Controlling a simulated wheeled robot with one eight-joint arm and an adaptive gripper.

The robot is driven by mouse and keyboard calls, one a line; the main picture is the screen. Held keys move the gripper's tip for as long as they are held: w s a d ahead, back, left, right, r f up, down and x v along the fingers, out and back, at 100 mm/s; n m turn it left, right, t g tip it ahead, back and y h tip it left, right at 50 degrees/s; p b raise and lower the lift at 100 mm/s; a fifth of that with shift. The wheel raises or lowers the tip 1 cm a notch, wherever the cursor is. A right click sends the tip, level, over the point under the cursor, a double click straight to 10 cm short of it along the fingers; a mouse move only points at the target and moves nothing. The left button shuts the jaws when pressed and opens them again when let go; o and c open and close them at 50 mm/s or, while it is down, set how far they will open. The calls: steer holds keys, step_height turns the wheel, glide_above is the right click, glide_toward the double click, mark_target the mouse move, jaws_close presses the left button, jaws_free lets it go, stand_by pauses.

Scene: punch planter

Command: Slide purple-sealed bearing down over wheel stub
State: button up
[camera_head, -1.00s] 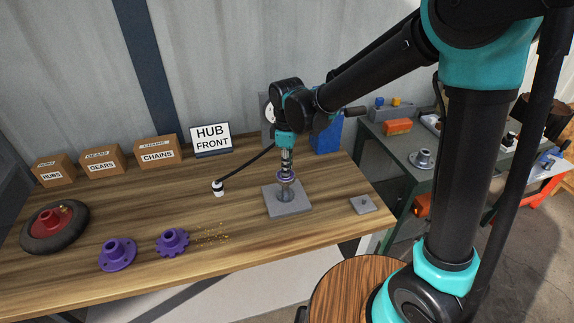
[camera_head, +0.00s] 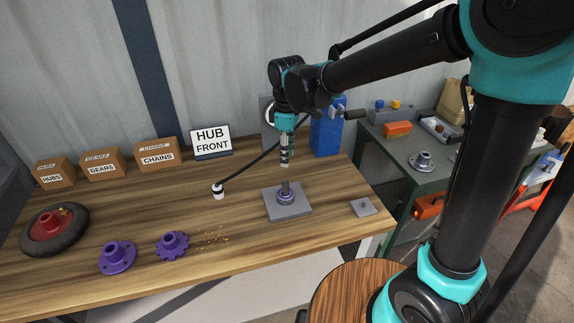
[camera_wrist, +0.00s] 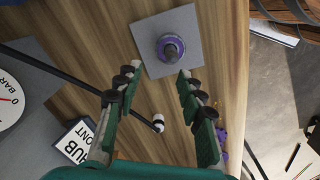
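The purple-sealed bearing (camera_head: 287,200) sits low around the upright wheel stub (camera_head: 285,186), near the grey base plate (camera_head: 302,212). The stub sticks up through it. From above in the wrist view, the bearing's purple ring (camera_wrist: 162,56) surrounds the dark stub end (camera_wrist: 171,50), on the plate (camera_wrist: 150,28). Whether the bearing touches the plate itself is too small to tell. My gripper (camera_head: 285,163) points down above the stub, clear of the bearing. In the wrist view my gripper (camera_wrist: 161,72) is open and empty, its two fingers apart.
A purple hub (camera_head: 117,257), a purple sprocket (camera_head: 172,245) and a wheel (camera_head: 55,230) lie at left. A black cable with a white end (camera_head: 218,191) crosses the table left of the plate. A small plate (camera_head: 363,207) lies right. The HUB FRONT sign (camera_head: 211,141) stands behind.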

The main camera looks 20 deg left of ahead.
steer(key=shift+r, duration=2.75)
steer(key=w+d+f+m+t, duration=0.1)
steer(key=d+f+m, duration=0.15)
steer(key=d, duration=0.35)
steer(key=w+d+f+m, duration=0.1)
steer(key=w+d+m, duration=0.15)
steer(key=d, duration=0.45)
steer(key=s+d+f+m+t, duration=0.1)
steer(key=s+d+f+m, duration=0.2)
steer(key=d, duration=0.5)
steer(key=s+d+f+m+t, duration=0.1)
steer(key=s+d+f+m, duration=0.2)
steer(key=d, duration=0.5)
steer(key=s+d+f+m+t, duration=0.1)
steer(key=s+d+f+m, duration=0.3)
steer(key=d+m, duration=0.3)
steer(key=shift+d+f, duration=0.45)
steer(key=shift+f, duration=0.05)
steer(key=shift+s, duration=0.1)
steer(key=shift+c, duration=0.3)
steer(key=shift+c, duration=0.3)
